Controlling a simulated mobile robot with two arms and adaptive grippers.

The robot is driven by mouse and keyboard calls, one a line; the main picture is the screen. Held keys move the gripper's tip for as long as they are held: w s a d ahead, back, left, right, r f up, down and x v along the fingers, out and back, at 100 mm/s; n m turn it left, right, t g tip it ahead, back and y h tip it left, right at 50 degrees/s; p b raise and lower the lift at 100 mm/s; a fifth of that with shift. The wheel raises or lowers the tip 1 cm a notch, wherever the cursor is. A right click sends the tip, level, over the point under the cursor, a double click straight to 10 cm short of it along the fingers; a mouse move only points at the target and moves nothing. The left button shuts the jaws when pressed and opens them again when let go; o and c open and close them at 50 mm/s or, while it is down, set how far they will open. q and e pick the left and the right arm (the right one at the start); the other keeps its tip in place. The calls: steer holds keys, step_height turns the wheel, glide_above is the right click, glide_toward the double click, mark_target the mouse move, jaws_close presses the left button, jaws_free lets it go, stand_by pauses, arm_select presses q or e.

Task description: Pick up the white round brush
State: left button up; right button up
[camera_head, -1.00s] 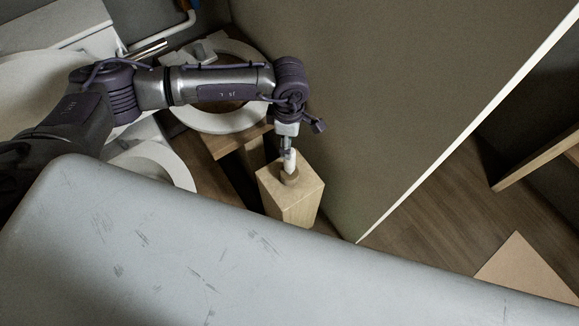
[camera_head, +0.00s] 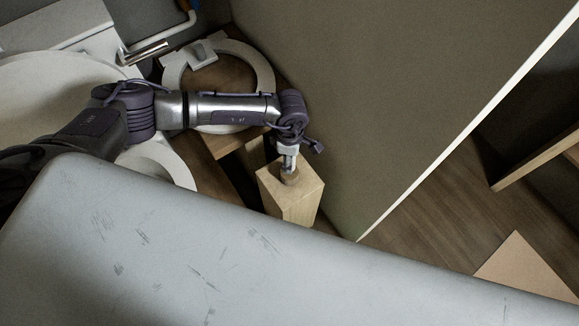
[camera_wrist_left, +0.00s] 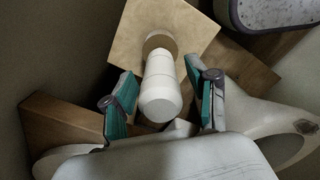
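The white round brush (camera_wrist_left: 161,88) stands on a light wooden block (camera_wrist_left: 196,30), with a brown round piece (camera_wrist_left: 160,41) at its lower end. In the head view the block (camera_head: 291,203) stands beside a brown panel, and the brown piece (camera_head: 290,179) shows on its top. The white handle there is mostly hidden by my gripper. My left gripper (camera_wrist_left: 159,80) is open, its two teal-padded fingers on either side of the handle, with gaps visible on both sides. In the head view the left gripper (camera_head: 290,160) is right over the block. My right gripper is not in view.
A tall brown panel (camera_head: 380,90) rises close to the right of the block. A white toilet seat ring (camera_head: 262,72) lies behind my left arm. A large scuffed grey surface (camera_head: 230,250) fills the foreground. Wood floor (camera_head: 440,210) is open at the right.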

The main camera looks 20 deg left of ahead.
arm_select(q)
jaws_close()
steer(key=shift+r, duration=0.1)
